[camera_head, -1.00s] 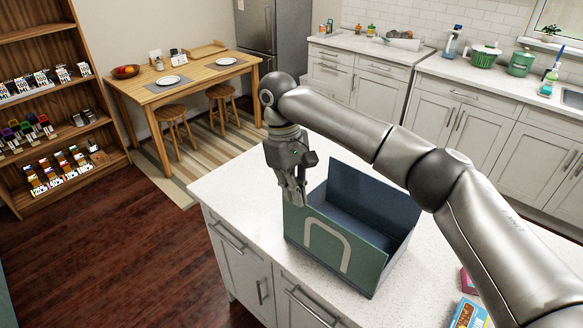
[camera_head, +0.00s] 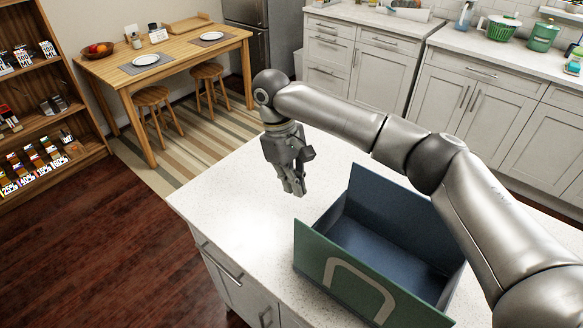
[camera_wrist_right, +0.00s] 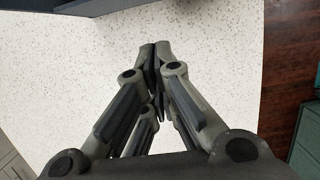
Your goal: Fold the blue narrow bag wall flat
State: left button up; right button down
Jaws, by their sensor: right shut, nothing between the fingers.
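The open bag (camera_head: 316,266) stands on the white counter, with a green outer front that bears a pale arch-shaped mark and dark blue inner faces. Its long back wall (camera_head: 405,208) and green front wall stand up. The narrow blue wall (camera_head: 331,217) at the left end shows as a low strip between them; I cannot tell its exact tilt. My right gripper (camera_head: 299,191) is shut and empty, pointing down over the counter, left of the bag and apart from it. In the wrist view, its fingertips (camera_wrist_right: 157,50) meet over bare counter. My left gripper is not in view.
The counter (camera_head: 235,200) is clear to the left of the bag. My right arm reaches across above the bag's back right side. A wooden table (camera_head: 165,62) with stools, a shelf (camera_head: 72,100) at the left and kitchen cabinets (camera_head: 475,95) stand farther off.

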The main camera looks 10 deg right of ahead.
aim_at(322, 227)
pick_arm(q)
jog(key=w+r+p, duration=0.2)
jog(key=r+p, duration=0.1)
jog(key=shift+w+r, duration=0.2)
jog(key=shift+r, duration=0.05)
pick_arm(e)
jog(key=s+d+f, duration=0.3)
jog(key=f, duration=0.1)
jog(key=shift+s, duration=0.25)
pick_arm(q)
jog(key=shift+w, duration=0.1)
pick_arm(e)
jog(key=shift+d+f, duration=0.1)
